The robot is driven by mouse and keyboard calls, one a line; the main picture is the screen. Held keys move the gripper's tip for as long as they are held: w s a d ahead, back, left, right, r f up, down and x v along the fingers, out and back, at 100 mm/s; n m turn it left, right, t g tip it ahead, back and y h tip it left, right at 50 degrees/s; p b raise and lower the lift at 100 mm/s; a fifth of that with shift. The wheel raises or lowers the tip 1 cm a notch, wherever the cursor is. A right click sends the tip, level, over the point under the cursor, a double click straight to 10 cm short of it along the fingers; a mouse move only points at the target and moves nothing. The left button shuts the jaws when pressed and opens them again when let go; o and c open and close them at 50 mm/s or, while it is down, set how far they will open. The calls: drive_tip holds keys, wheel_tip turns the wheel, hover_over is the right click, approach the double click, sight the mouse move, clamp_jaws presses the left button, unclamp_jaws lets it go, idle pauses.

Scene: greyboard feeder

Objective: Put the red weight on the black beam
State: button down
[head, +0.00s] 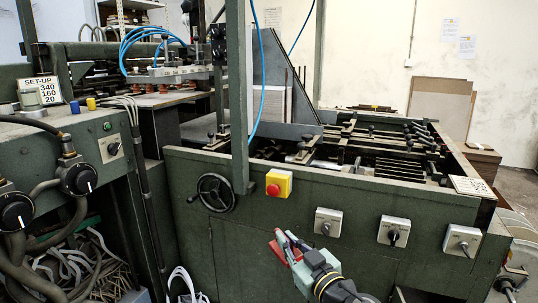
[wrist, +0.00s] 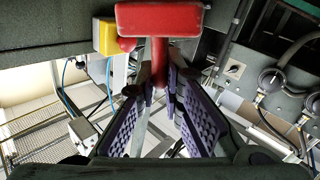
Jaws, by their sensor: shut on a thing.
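The red weight (wrist: 158,20) is a block with a narrower red stem. In the wrist view my gripper (wrist: 160,82) is shut on the stem, with a purple ribbed finger on each side. The block sits beyond the fingertips. In the head view my gripper (head: 291,243) is low in front of the green machine front, and part of the red weight (head: 279,254) shows beside its fingers. Several dark bars (head: 400,170) lie across the machine's open top at the right; I cannot tell which one is the black beam.
A yellow box with a red stop button (head: 278,186) and a black handwheel (head: 215,193) stick out from the green front panel (head: 330,250). Grey switch boxes (head: 393,231) line its right side. A green upright post (head: 238,100) with a blue hose stands left of the open top.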

drive_tip(key=w+f+m+h, duration=0.1)
drive_tip(key=w+f+h, duration=0.1)
drive_tip(key=f, duration=0.9)
drive_tip(key=w+d+f+m+t+h, duration=0.1)
drive_tip(key=f+m+h, duration=0.1)
drive_tip(key=f, duration=0.9)
drive_tip(key=w+d+f+m+t+h, duration=0.1)
drive_tip(key=f+h, duration=0.3)
drive_tip(key=f, duration=0.7)
drive_tip(key=shift+w+d+f+m, duration=0.2)
drive_tip(key=shift+w+f+m, duration=0.05)
drive_tip(key=shift+w+m, duration=0.5)
drive_tip(key=a+r, duration=0.2)
drive_tip(key=a, duration=0.5)
drive_tip(key=shift+w+r, duration=0.25)
drive_tip(key=shift+w, duration=0.1)
